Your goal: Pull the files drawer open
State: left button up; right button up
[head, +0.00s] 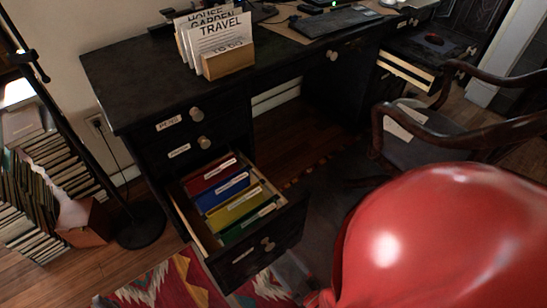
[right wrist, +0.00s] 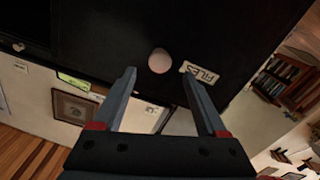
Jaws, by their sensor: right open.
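The files drawer (head: 238,262) is the bottom drawer on the left side of a black desk. It stands open in the head view, with red, blue, yellow and green folders inside. Its pale knob (head: 268,244) is on the front; the right wrist view shows this knob (right wrist: 159,61) beside a "FILES" label (right wrist: 201,73). My right gripper (head: 284,262) is low in front of the drawer, partly hidden and dark. In the right wrist view its two fingers (right wrist: 159,76) are apart, with the knob just beyond their tips; contact cannot be told. My left gripper is out of view.
A large glossy red balloon-like shape (head: 435,240) covers the lower right of the head view. A wooden chair (head: 420,125) stands right of the drawer. A black lamp stand (head: 140,228) and book stacks (head: 60,170) are at left. A patterned rug (head: 165,282) lies below.

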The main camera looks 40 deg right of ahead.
jog(key=s, duration=1)
jog(key=shift+d+p, duration=0.15)
jog(key=shift+p, duration=0.15)
